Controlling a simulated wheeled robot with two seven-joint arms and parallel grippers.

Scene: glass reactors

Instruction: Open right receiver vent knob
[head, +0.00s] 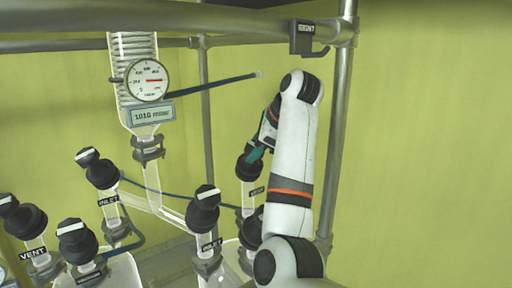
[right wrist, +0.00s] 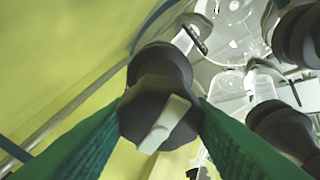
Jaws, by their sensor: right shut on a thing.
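The right receiver vent knob (head: 247,170) is a black cap on a glass neck with a "VENT" label (head: 257,190), partly hidden by my right arm in the head view. In the right wrist view the same dark knob (right wrist: 158,82) fills the middle, with a pale pointer bar (right wrist: 164,124) lying at a slant across its top. My right gripper (head: 256,154) reaches the knob from above. Its green fingers lie on both sides of the knob in the right wrist view (right wrist: 161,108), shut on it. My left gripper is not in view.
Other black knobs stand close by: an inlet knob (head: 203,209), another inlet knob (head: 102,174) and a left vent knob (head: 27,221). A dial gauge (head: 147,80) and a digital display (head: 151,115) hang at upper left. A metal frame post (head: 340,130) stands right of my arm.

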